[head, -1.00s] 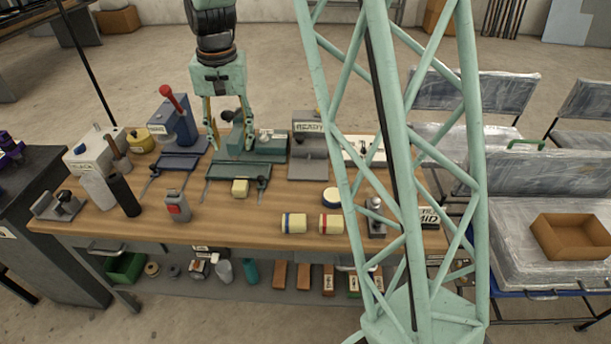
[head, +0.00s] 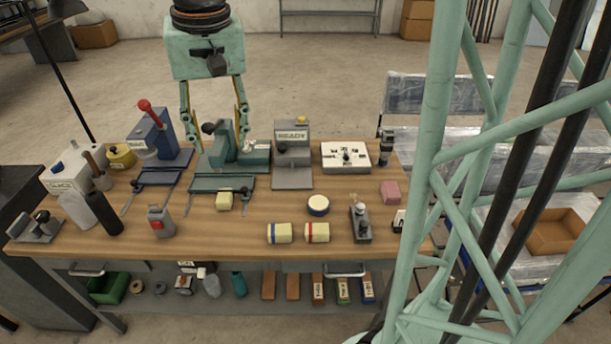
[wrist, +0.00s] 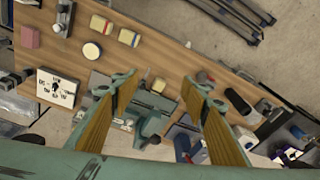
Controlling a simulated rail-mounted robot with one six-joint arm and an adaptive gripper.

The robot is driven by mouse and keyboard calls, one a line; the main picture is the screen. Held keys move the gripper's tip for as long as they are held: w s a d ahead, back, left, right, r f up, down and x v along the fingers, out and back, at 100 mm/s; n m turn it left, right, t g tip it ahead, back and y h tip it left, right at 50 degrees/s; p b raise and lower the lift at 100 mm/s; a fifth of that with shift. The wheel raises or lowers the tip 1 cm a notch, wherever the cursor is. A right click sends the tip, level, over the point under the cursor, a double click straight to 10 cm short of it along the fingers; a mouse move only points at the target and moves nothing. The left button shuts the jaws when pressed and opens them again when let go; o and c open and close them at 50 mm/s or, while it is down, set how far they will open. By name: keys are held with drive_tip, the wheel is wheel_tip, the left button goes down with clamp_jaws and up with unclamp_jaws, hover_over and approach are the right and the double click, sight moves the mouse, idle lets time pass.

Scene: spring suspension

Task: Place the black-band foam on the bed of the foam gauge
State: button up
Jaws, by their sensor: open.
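A cream foam with a blue band (head: 279,233) and one with a red band (head: 317,232) lie side by side near the bench's front. A short round cream piece with a dark blue edge (head: 318,205) stands behind them. A small cream block (head: 224,201) lies before the green device (head: 236,152); I cannot make out a black band on it. A grey device marked READY (head: 293,152) stands to the right; I cannot tell which device is the foam gauge. My gripper (head: 214,130) is open and empty above the green device; its spread fingers show in the wrist view (wrist: 160,84).
A blue press with a red knob (head: 152,133) stands left of the green device. A white plate (head: 346,157), pink block (head: 390,192) and small metal stand (head: 360,221) are on the right. Bottles (head: 103,213) crowd the left. Bare wood lies between the foams and front edge.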

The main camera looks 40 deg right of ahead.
drive_tip(key=s+a+r+n+t, duration=0.1)
drive_tip(key=s+r+n, duration=0.1)
drive_tip(key=s, duration=1.2)
drive_tip(key=s+a+r+n+t, duration=0.1)
drive_tip(key=s+r, duration=0.3)
drive_tip(key=s, duration=1)
drive_tip(key=shift+a+r+n, duration=0.15)
drive_tip(key=shift+a+n, duration=0.1)
drive_tip(key=shift+n, duration=0.25)
drive_tip(key=shift+o, duration=0.5)
drive_tip(key=shift+d, duration=0.1)
